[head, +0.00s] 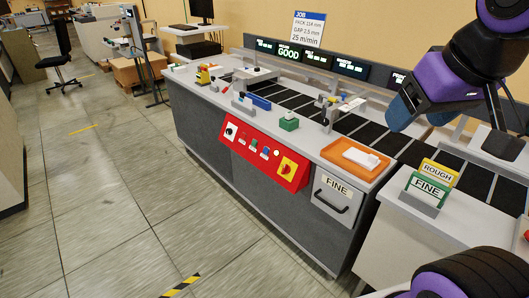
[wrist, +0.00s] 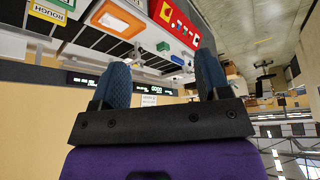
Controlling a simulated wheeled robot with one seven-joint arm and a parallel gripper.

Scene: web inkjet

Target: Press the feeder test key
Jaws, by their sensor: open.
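A red sloped control panel (head: 264,152) sits on the front of the long grey machine. It carries a white-backed dial (head: 230,131), a row of small coloured keys (head: 254,145) and a yellow-backed red knob (head: 287,167). The labels are too small to read, so I cannot tell which key is the feeder test key. My gripper (head: 402,112) is at the right in the head view, above the conveyor and well apart from the panel. In the wrist view my gripper (wrist: 164,78) has its blue fingers spread with nothing between them. The panel (wrist: 176,20) shows upside down there.
An orange tray (head: 337,157) holds a white block. A green block (head: 289,124) stands on the machine top. A drawer marked FINE (head: 338,190) is below. ROUGH (head: 438,173) and FINE (head: 428,188) cards stand at the right. The floor (head: 130,215) before the machine is clear.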

